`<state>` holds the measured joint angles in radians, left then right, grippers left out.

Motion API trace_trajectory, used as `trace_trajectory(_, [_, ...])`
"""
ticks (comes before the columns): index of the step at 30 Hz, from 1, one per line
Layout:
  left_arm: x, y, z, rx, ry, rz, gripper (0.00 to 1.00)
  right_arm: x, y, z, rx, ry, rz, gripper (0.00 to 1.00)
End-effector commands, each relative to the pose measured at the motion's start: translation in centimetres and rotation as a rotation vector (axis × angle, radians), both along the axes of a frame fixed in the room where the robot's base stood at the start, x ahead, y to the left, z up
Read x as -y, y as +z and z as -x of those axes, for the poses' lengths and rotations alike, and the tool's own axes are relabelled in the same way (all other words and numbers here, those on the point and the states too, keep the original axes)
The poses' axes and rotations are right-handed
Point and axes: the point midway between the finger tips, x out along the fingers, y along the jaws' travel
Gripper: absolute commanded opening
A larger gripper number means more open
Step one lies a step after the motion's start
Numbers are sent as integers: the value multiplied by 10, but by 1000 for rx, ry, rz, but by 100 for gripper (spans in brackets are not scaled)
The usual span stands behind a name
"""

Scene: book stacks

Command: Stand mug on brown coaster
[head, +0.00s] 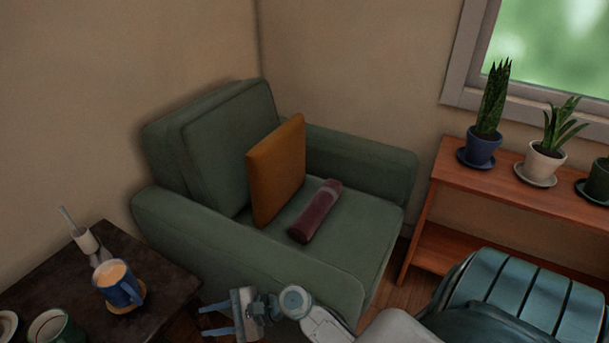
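A blue mug (118,288) with a tan drink in it stands upright on the dark side table (170,281) at the lower left. A light brown round coaster (127,308) shows under the mug, mostly at its right and front. The mug appears to stand on it; its base hides the rest, so I cannot tell how well it is centred. My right gripper (205,320) is to the right of the table, apart from the mug. Its two fingers point left, spread apart with nothing between them. My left gripper is not in view.
A green cup (54,328) stands at the table's front left. A slim pale object with a thin stick (86,241) is behind the mug. A green armchair (295,270) stands beside the table. A wooden shelf (480,184) with potted plants is at the right.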

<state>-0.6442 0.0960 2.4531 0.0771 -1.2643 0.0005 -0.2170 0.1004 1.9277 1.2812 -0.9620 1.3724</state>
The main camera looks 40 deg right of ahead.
Motion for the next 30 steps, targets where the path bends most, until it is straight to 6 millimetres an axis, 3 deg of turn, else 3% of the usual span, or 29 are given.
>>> trace_trajectory(1, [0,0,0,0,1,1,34,2,-10,23,92,48,181,35])
trace_trajectory(7, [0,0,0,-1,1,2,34,36,-38,97,452,358,949,35])
trace_trajectory(12, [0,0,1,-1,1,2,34,82,-36,146,630,697,1463,35])
trace_trajectory(15, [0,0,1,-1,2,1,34,104,-29,165,673,864,1651,35])
trace_trajectory(21, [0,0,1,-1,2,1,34,124,-20,180,696,1022,1799,35])
trace_trajectory(30, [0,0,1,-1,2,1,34,125,-20,180,697,1026,1804,35])
